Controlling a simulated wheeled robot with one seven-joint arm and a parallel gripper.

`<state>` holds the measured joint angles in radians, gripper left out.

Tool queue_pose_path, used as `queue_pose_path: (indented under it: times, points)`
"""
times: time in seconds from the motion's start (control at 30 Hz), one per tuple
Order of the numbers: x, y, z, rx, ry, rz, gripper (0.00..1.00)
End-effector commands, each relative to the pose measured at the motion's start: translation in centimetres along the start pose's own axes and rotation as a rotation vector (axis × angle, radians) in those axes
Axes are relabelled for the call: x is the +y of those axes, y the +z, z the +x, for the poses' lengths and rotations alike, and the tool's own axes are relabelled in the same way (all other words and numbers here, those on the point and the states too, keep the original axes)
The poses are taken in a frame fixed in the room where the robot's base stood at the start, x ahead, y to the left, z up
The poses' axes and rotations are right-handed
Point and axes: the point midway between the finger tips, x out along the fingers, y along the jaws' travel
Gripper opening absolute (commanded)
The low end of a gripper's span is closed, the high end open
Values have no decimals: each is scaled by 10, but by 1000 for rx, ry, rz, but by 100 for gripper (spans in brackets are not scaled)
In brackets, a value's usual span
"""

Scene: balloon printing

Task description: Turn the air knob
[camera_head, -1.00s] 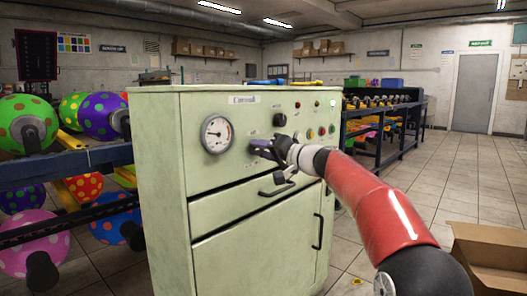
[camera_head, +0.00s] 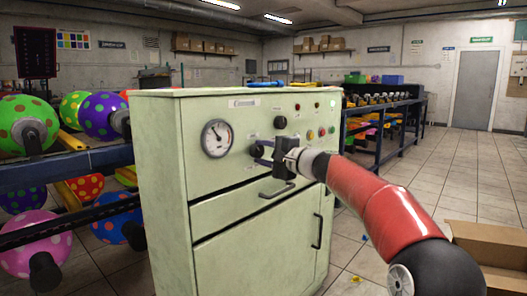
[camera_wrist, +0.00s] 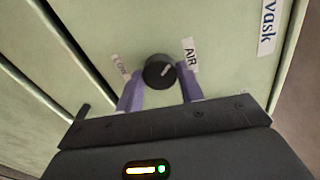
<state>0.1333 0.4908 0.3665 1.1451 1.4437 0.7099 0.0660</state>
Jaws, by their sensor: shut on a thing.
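A pale green control cabinet (camera_head: 165,160) stands at the centre of the head view. The air knob (camera_wrist: 159,71) is black and round, with a pale mark pointing up and right in the wrist view; an AIR label is beside it. In the head view the air knob (camera_head: 256,150) shows at the left end of my fingers. My gripper (camera_wrist: 160,82) has its two purple fingers on either side of the knob and is shut on it. My gripper also shows in the head view (camera_head: 264,153), at the cabinet front.
A pressure gauge (camera_head: 217,138) is left of the knob, and another black knob (camera_head: 280,122) is above it. A drawer handle (camera_head: 277,190) lies just below my gripper. Balloon racks stand on both sides. An open cardboard box (camera_head: 490,255) is on the floor at right.

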Motion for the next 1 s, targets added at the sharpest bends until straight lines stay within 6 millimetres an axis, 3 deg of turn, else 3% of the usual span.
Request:
queue_pose_path:
  times: [0.73, 0.77, 0.9, 1.0]
  points:
    - [1, -1, 0, 3, 1, 90, 15]
    - [1, -1, 0, 3, 1, 90, 40]
    - [1, -1, 0, 2, 1, 90, 58]
    - [1, -1, 0, 1, 0, 90, 59]
